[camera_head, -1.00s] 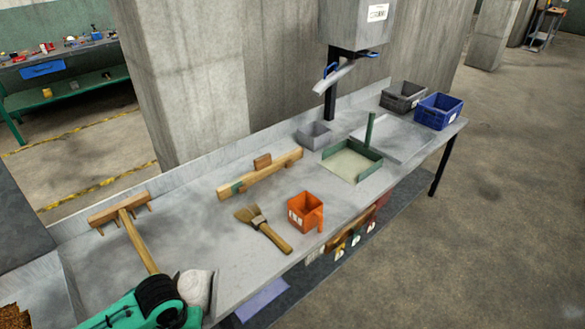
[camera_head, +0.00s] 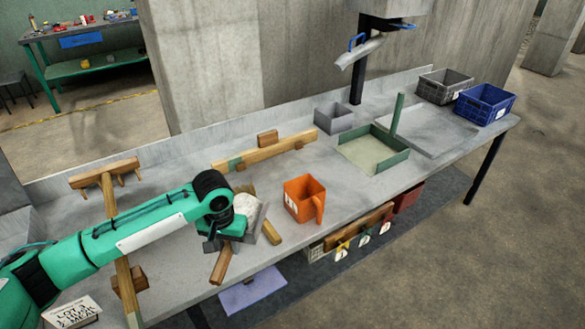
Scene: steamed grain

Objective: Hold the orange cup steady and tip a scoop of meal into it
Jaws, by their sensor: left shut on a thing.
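A heap of white meal (camera_head: 248,208) sits in the scoop. A wooden handle (camera_head: 221,264) sticks out below the gripper and appears to belong to the scoop. The inside bottom of the cup is hard to make out. My right gripper is not in view.
A brush (camera_head: 271,233) lies behind the scoop, partly hidden. A wooden rake (camera_head: 106,175) lies left. The bench front edge is close below the cup.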

